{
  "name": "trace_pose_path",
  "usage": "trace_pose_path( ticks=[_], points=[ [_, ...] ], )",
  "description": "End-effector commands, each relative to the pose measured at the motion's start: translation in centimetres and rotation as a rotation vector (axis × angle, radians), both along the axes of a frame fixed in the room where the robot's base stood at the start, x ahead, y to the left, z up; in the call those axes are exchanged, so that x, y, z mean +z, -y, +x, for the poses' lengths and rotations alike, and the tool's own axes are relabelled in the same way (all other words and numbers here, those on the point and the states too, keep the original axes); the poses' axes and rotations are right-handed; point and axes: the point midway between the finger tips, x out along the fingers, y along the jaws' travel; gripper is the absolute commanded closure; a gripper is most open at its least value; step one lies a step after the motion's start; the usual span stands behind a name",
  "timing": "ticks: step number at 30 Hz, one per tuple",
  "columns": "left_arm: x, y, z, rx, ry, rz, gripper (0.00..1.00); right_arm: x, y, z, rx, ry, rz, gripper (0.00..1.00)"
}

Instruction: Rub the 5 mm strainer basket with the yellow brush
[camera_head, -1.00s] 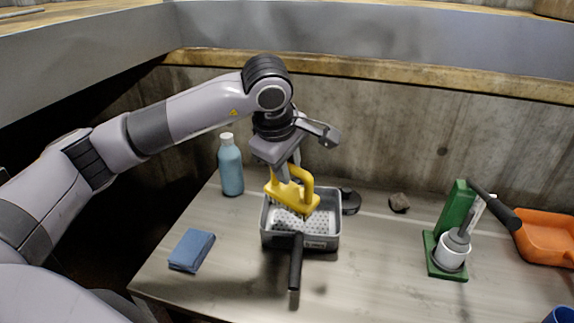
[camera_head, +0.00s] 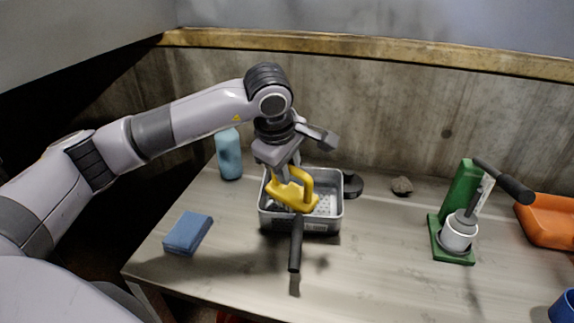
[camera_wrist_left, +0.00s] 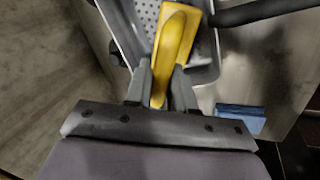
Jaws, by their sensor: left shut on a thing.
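The yellow brush (camera_head: 293,195) is held by its handle in my left gripper (camera_head: 284,174), which is shut on it. The brush is over the grey metal strainer basket (camera_head: 331,219), with its lower part at the basket's opening; I cannot tell whether its bristles touch the perforated floor. The basket's black handle (camera_head: 296,246) points toward the front of the table. In the left wrist view the brush (camera_wrist_left: 176,45) sits between the fingers (camera_wrist_left: 160,90), in front of the basket's perforated floor (camera_wrist_left: 148,14). My right gripper is not in view.
A blue sponge (camera_head: 187,233) lies left of the basket, and a blue bottle (camera_head: 229,157) stands behind. A dark stone (camera_head: 402,186), a green stand (camera_head: 462,190) with a white cup (camera_head: 458,236), and an orange scoop (camera_head: 548,222) are to the right. The front middle table is clear.

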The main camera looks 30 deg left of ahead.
Motion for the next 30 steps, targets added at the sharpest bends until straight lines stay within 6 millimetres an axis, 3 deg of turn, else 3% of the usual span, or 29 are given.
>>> trace_pose_path(
  ticks=[30],
  points=[
    [-1.1, -0.1, 0.2, 0.001, 0.001, 0.000, 1.00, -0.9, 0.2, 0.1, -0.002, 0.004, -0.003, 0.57]
  ],
)
